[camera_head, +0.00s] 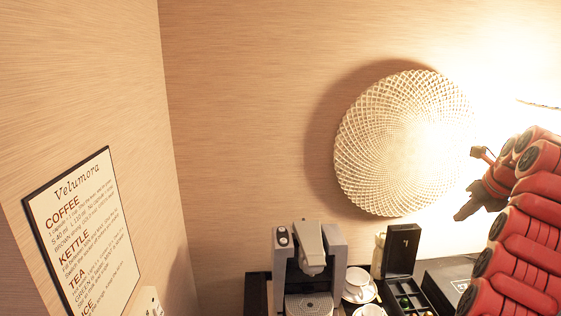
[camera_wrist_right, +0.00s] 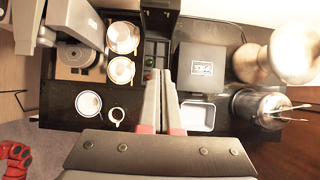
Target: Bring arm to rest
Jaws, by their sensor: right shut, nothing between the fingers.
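My right arm, red and segmented, comes in from the right of the head view. Its dark right gripper (camera_head: 466,208) is up in front of the wall, right of the round woven wall piece and above the counter. In the right wrist view the two grey fingers of the right gripper (camera_wrist_right: 165,82) are together, shut and empty, over the dark counter (camera_wrist_right: 60,122). A red arm part shows at the lower left of that view. My left gripper is in neither view.
The coffee machine (camera_head: 310,262), cups on saucers (camera_head: 359,285), a black upright box (camera_head: 401,248) and a compartment tray (camera_head: 411,300) stand on the counter. The wrist view also shows a lamp (camera_wrist_right: 285,55), a metal bucket (camera_wrist_right: 256,106) and a white dish (camera_wrist_right: 197,116). A sign (camera_head: 85,235) hangs left.

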